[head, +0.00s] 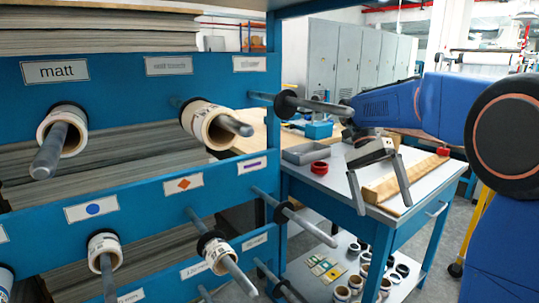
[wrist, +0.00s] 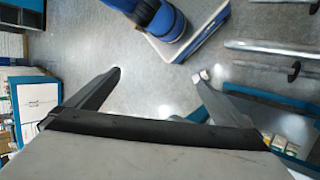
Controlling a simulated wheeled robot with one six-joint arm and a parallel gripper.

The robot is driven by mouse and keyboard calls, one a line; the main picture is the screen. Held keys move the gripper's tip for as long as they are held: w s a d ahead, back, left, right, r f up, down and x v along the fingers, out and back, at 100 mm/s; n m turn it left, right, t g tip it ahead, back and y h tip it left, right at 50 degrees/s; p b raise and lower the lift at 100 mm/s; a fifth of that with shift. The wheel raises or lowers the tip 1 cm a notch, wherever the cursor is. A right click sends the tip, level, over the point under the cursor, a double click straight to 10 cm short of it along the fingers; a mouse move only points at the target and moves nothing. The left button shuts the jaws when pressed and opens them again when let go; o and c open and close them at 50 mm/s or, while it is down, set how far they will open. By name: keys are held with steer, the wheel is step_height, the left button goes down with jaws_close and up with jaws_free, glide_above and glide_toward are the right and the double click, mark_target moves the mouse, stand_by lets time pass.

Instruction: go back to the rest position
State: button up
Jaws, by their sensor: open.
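My gripper (head: 381,192) is open and empty in the head view. Its two grey fingers point down, apart, in front of the blue table (head: 352,228) and its grey top. In the wrist view my gripper (wrist: 160,73) shows its two fingers spread wide with only grey floor between them. No roll is in its grasp.
A blue rack (head: 130,142) with steel pegs stands at left; several pegs hold white rolls, such as the one under "matt" (head: 62,127). The upper right peg (head: 318,105) is bare. A wooden bar (head: 405,182), a grey tray (head: 308,151) and red rings (head: 319,168) lie on the table.

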steer(key=s+f+n+t+y, duration=0.1)
steer(key=s+f+n+t, duration=0.4)
steer(key=s, duration=0.6)
steer(key=s+f+n+t, duration=0.6)
steer(key=s+f+t, duration=0.1)
steer(key=s, duration=0.4)
steer(key=shift+s+d+f+y, duration=0.2)
steer(key=shift+d+f+y, duration=0.15)
steer(key=shift+f, duration=0.4)
steer(key=shift+c, duration=0.3)
stand_by(0.9)
